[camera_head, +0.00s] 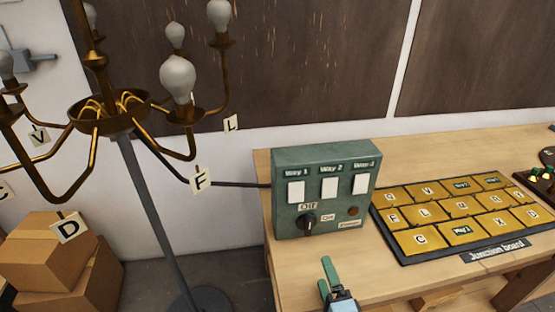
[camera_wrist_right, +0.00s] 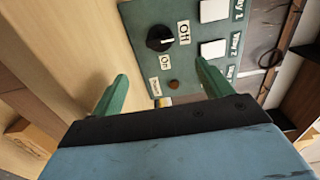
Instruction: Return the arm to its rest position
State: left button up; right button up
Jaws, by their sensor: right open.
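My right gripper (camera_head: 326,272) is open and empty at the front of the workbench, below and in front of the green switch box (camera_head: 283,212). In the right wrist view its green fingers (camera_wrist_right: 160,78) are spread apart, with the box beyond them. The box has a black knob (camera_head: 308,221) beside labels reading Off and On, three white switches under Way labels, and a dark red indicator (camera_head: 353,211). The knob also shows in the right wrist view (camera_wrist_right: 160,38), apart from the fingers. My left gripper is not in view.
A junction board (camera_head: 462,209) with lettered gold pads lies right of the box. A brass chandelier (camera_head: 110,110) with bulbs and letter tags stands at left on a grey pole. A dark cable (camera_head: 230,184) reaches the box. Cardboard boxes (camera_head: 50,260) sit lower left. Bare bench lies before the box.

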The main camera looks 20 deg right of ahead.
jog(key=a+n+y, duration=0.2)
jog(key=n, duration=0.1)
jog(key=a+n+g+y, duration=0.1)
jog(key=a+n+y, duration=0.1)
jog(key=n, duration=0.1)
jog(key=w+a+n+g+y, duration=0.1)
jog(key=a+n+y, duration=0.1)
jog(key=shift+a+r+n, duration=0.25)
jog(key=shift+r+n, duration=0.1)
jog(key=shift+n, duration=0.05)
jog(key=s+d+n+g+h, duration=0.2)
jog(key=s+n+g, duration=1)
jog(key=s+n, duration=0.2)
notch_tip(320, 180, down, 27)
jog(key=s+g+b, duration=0.1)
jog(key=b, duration=0.2)
jog(key=s+d+f+g+b, duration=0.1)
jog(key=s+d+f+b, duration=0.2)
jog(key=s+f, duration=1.4)
notch_tip(320, 180, down, 2)
jog(key=shift+d+f+g, duration=0.1)
jog(key=shift+d+g, duration=0.1)
jog(key=shift+g, duration=0.1)
